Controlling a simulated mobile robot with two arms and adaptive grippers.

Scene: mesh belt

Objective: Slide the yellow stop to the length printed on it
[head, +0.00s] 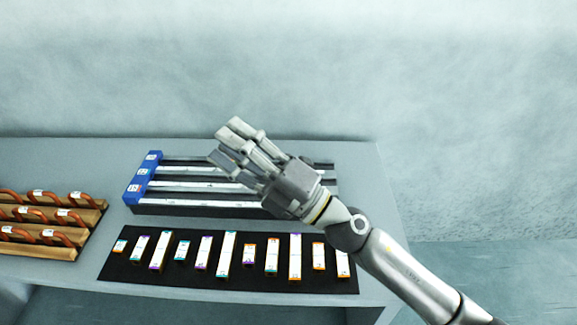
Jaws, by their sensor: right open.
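A black rail fixture (215,212) with several pale, scale-like strips (195,186) lies at the back middle of the table. A blue end block (133,190) with white number labels closes its left end. I cannot make out a yellow stop; the right part of the fixture is partly hidden behind my right gripper. My right gripper (228,141) is open and appears empty, its fingers pointing up and left over the fixture. I cannot tell its height above the rails. My left gripper is not in view.
A black mat (215,284) in front of the fixture holds several white bars with coloured ends. A wooden rack (85,217) with several orange-brown hooked pieces stands at the left. The grey table (60,154) is bare along its back left; its right edge lies under my arm.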

